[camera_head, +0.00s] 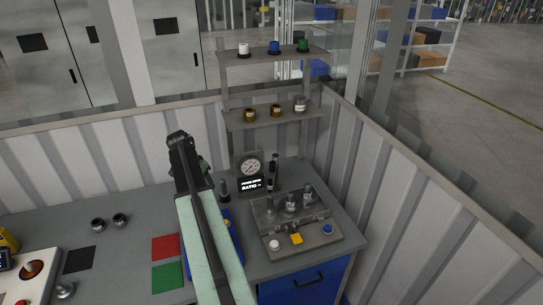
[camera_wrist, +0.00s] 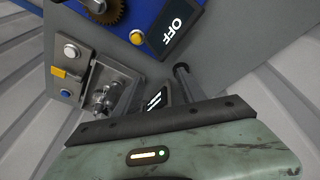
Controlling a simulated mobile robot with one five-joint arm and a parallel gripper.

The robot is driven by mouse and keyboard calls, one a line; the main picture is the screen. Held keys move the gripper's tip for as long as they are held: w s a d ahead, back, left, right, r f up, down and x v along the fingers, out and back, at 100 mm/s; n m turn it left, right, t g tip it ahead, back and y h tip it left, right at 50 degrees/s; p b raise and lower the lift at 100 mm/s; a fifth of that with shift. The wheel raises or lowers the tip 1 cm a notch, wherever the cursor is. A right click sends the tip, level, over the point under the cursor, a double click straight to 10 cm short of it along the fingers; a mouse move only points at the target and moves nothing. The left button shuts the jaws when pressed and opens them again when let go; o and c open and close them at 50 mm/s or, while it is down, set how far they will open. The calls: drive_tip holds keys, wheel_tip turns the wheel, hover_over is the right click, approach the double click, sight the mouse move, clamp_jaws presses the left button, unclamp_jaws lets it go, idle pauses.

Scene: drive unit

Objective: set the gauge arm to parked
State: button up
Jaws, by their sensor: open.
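A round dial gauge (camera_head: 250,167) stands at the back of the grey bench, above a small black display (camera_head: 250,185) with white text. Dark upright posts stand beside it, one to its right (camera_head: 272,172) and one to its left (camera_head: 224,190); I cannot tell which is the gauge arm or how it is set. In the wrist view a dark rod (camera_wrist: 186,80) stands beside a small lit display (camera_wrist: 154,100). My gripper (camera_head: 188,150) is left of the gauge in the picture, open, with nothing seen in it. Its fingertips are not clear in either view.
A fixture with a clear cover (camera_head: 290,208) and buttons stands right of the gauge. My arm partly hides a blue unit, whose OFF sign (camera_wrist: 174,27) shows in the wrist view. Shelves (camera_head: 270,117) rise behind; red (camera_head: 165,247) and green (camera_head: 167,276) squares lie left.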

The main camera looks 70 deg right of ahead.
drive_tip(key=s+d+r+m+g+p, duration=0.1)
drive_tip(key=s+d+r+m, duration=0.15)
drive_tip(key=s+d, duration=0.45)
drive_tip(key=s+d+r+m+p, duration=0.1)
drive_tip(key=s+d+r+m, duration=0.15)
drive_tip(key=s+d, duration=0.45)
drive_tip(key=m, duration=0.3)
hover_over(271, 163)
drive_tip(key=w+a, duration=0.1)
drive_tip(key=shift+w+a+g+p, duration=0.15)
drive_tip(key=shift+g+p, duration=0.15)
drive_tip(key=shift+g, duration=0.1)
drive_tip(key=shift+f+b, duration=0.25)
drive_tip(key=shift+b, duration=0.05)
drive_tip(key=b+x, duration=0.6)
drive_tip(key=shift+f, duration=0.35)
drive_tip(key=shift+d+f+b, duration=0.3)
drive_tip(key=shift+b, duration=0.15)
drive_tip(key=shift+r, duration=0.1)
clamp_jaws()
